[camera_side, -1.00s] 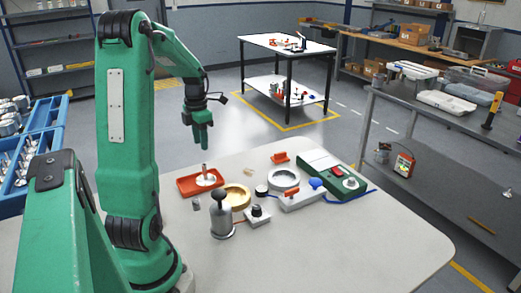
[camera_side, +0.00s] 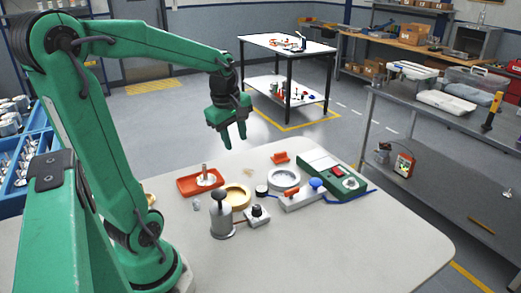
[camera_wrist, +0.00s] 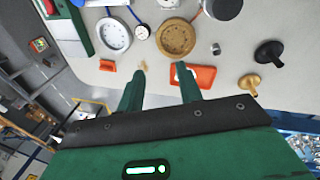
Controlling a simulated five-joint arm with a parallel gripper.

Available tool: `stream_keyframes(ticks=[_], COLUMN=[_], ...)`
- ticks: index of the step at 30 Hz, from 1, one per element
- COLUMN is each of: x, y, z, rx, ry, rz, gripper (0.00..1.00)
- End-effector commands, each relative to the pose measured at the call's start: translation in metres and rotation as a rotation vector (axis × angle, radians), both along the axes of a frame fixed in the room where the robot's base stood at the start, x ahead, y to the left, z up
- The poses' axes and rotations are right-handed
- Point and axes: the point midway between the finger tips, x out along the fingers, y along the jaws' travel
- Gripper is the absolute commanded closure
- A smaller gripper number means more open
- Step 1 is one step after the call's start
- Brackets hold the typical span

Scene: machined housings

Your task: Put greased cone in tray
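My gripper (camera_side: 235,142) is open and empty above the far edge of the table. Its two fingers also stand apart in the wrist view (camera_wrist: 156,78). The orange-red tray (camera_side: 183,188) lies on the table, left of and below my gripper. A pale disc with a brown upright post (camera_side: 205,177) stands in it. In the wrist view a finger partly covers the tray (camera_wrist: 207,78). Two cone-like pieces lie beside it there, a black one (camera_wrist: 268,52) and a brass one (camera_wrist: 249,82). I cannot tell which is greased. My arm mostly hides that area in the side view.
A small metal cylinder (camera_wrist: 215,48) and small orange piece (camera_side: 280,158) lie nearby. The table's near right is clear.

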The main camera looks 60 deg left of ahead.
Motion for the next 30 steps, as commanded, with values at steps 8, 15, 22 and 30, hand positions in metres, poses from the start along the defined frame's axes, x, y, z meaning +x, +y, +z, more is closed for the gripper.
stream_keyframes(ticks=[8, 15, 22, 30], x=[-0.011, -0.031, -0.051, -0.062], y=[-0.065, -0.113, -0.147, -0.161], z=[0.017, 0.023, 0.024, 0.022], rx=[0.142, 0.289, 0.439, 0.525], ry=[-0.039, -0.072, -0.104, -0.117], rz=[-0.585, -1.08, -1.492, -1.704], gripper=[0.64, 0.64, 0.64, 0.64])
